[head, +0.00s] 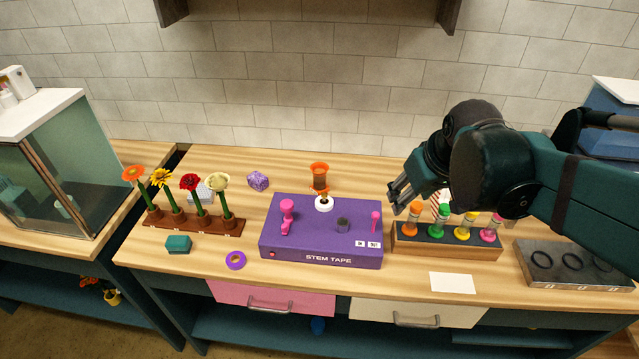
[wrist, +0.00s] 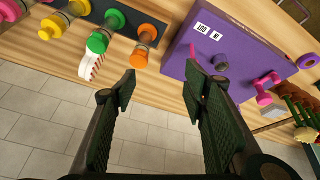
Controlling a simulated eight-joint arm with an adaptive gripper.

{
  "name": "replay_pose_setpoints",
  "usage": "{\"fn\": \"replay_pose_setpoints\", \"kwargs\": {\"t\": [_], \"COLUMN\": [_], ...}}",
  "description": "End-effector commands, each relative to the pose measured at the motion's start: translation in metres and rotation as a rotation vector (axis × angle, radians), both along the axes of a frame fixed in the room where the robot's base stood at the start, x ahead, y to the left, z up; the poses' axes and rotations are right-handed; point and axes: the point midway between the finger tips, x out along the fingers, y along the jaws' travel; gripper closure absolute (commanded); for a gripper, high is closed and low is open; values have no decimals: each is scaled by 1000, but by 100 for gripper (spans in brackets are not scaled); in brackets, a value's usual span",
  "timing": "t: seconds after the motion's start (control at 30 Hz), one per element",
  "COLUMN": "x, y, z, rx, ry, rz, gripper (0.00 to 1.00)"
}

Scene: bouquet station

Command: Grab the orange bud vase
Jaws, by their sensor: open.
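The orange bud vase (head: 412,219) stands at the left end of a wooden rack with a dark top (head: 433,243), beside green, yellow and pink ones. In the wrist view the orange bud vase (wrist: 147,44) shows its orange ends and clear middle, just beyond the fingertips. My gripper (head: 399,198) is above and a little left of the orange vase, apart from it. In the wrist view my gripper (wrist: 161,86) is open, with nothing between its fingers.
A purple stem tape box (head: 320,258) lies left of the rack. A red-and-white striped item (wrist: 91,65) is close to the green vase. A white card (head: 452,282) lies in front.

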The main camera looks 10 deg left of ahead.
Motion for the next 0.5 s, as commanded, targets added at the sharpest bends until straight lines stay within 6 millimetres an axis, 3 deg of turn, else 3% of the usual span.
{"fn": "replay_pose_setpoints", "kwargs": {"t": [0.5], "x": [72], "y": [48], "z": [10], "rx": [-48], "ry": [72], "rz": [191], "gripper": [56]}}
